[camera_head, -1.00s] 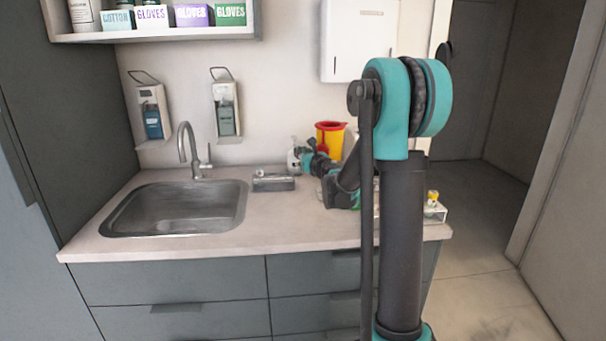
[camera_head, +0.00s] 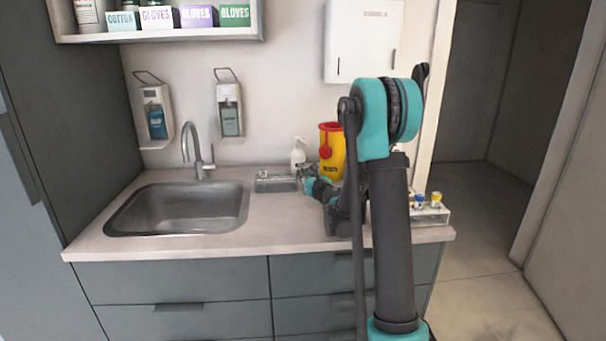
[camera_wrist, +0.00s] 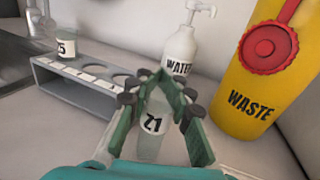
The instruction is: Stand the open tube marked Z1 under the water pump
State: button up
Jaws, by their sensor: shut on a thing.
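In the wrist view, my gripper (camera_wrist: 155,95) is shut on the clear tube marked Z1 (camera_wrist: 152,148), with its green fingers on either side. The tube's label faces the camera; its top is hard to make out between the fingers. In the head view, my gripper (camera_head: 307,178) is low over the counter, between the rack and the waste bin, and the tube cannot be made out.
A grey rack (camera_wrist: 75,88) with several empty holes stands left of my gripper; a tube marked Z5 (camera_wrist: 66,42) is at its far end. A yellow waste bin (camera_wrist: 262,85) with a red lid is close on the right. The sink (camera_head: 180,210) lies further left.

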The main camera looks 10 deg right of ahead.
jog(key=shift+f, duration=0.1)
jog(key=o, duration=0.8)
jog(key=shift+o, duration=0.2)
